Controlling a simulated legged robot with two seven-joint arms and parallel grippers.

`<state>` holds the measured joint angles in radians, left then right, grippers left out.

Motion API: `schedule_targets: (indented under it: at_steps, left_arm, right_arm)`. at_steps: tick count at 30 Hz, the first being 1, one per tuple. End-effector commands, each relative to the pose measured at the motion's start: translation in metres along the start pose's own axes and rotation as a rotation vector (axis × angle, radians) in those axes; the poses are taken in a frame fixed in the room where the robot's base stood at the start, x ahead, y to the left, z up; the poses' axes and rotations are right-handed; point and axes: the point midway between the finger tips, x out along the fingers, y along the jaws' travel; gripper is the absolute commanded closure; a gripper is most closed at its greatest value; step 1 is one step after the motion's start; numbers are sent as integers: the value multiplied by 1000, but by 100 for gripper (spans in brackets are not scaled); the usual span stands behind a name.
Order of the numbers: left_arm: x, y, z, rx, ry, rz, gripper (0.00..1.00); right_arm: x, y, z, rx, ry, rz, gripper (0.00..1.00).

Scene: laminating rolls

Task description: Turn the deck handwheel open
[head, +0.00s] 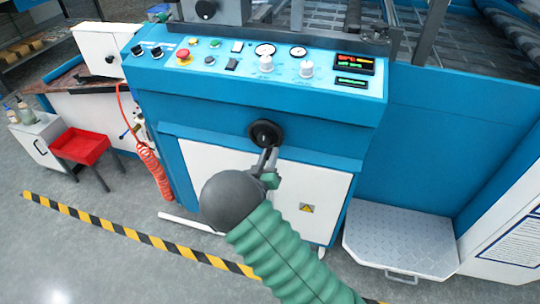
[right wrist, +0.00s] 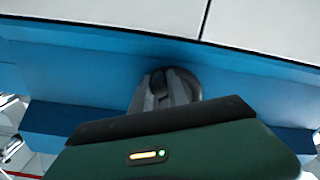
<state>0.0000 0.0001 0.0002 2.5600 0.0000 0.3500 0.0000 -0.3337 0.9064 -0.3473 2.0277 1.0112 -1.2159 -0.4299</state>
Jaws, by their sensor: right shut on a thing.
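The handwheel (head: 265,134) is a small black round wheel on the blue front of the machine, below the control panel. My right gripper (head: 268,152) reaches up to its lower edge from below. In the right wrist view the gripper's fingers (right wrist: 166,88) are closed together against the dark handwheel (right wrist: 185,86), shut on part of it. The fingers and the green gripper body hide part of the wheel there. My left gripper is in neither view.
The control panel (head: 225,62) above carries knobs, gauges and a red emergency button (head: 183,56). A red tray (head: 79,146) stands at the left, near a coiled red hose (head: 153,172). A metal step (head: 400,240) lies at the lower right. Striped floor tape (head: 130,233) crosses the open floor.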

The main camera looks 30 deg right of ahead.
Motion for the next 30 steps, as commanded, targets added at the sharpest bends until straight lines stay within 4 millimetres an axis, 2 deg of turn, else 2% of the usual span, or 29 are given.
schedule_targets:
  at_steps: [4, 8, 14, 15, 19, 20, 30]
  left_arm:
    - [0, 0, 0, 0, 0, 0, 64]
    - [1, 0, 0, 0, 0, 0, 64]
    - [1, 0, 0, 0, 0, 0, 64]
    - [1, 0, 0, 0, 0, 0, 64]
    - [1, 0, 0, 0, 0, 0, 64]
    - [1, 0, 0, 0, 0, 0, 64]
    - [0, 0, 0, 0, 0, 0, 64]
  right_arm:
    - [2, 2, 2, 12, -3, 6, 100]
    - [2, -2, 2, 98, -2, 7, 100]
    - [2, -3, 2, 102, -3, 6, 100]
    - [2, -3, 2, 102, -3, 6, 78]
    - [1, -3, 2, 102, -2, 5, 61]
    - [1, -3, 2, 102, -2, 5, 58]
    - [1, -3, 1, 102, -1, 4, 58]
